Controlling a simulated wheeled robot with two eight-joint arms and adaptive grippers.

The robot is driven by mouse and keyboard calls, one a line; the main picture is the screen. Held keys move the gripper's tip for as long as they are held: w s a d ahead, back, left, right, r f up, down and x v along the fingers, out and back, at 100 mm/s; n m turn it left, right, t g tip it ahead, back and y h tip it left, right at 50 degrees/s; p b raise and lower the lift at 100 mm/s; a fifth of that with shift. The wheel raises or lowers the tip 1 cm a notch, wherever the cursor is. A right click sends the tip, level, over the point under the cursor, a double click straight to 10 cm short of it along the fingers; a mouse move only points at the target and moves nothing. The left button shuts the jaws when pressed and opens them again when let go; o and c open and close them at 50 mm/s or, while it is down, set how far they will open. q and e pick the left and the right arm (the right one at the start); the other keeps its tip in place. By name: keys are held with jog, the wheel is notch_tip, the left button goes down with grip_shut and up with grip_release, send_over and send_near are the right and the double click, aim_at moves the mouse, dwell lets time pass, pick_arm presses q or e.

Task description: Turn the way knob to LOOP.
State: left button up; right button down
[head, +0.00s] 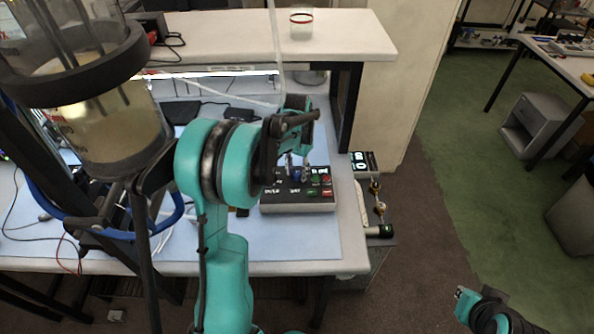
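A dark control box (300,204) with a pale front edge sits on the bench near its right end. Its top carries white lettering, a blue part that looks like a knob (296,175), and green and red buttons (321,179) at the right. My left gripper (291,172) reaches down over the box at the blue knob. Its fingers are small and partly hidden by my arm, so I cannot tell whether they touch or grip the knob. The knob's pointing direction is not readable. My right gripper (462,298) is at the lower right, over the floor, away from the bench.
A large clear cylinder (112,125) with a dark collar and cloudy yellowish contents stands at the left. A small display (363,163) and brass fittings (379,207) are right of the box. A raised shelf (345,35) is behind. Cables lie at the left.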

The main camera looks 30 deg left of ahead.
aim_at(297, 173)
pick_arm(q)
jog(key=shift+r, duration=0.1)
notch_tip(297, 173, up, 12)
dwell(0.6)
dwell(0.4)
jog(key=s+d+f+t+b, duration=0.2)
jog(key=s+d+f+t, duration=0.1)
jog(key=s+d, duration=0.4)
jog(key=s+d+f+t+b, duration=0.2)
jog(key=s+d+f+t, duration=0.2)
jog(key=s+d, duration=0.4)
jog(key=s, duration=0.4)
jog(key=shift+d+b, duration=0.3)
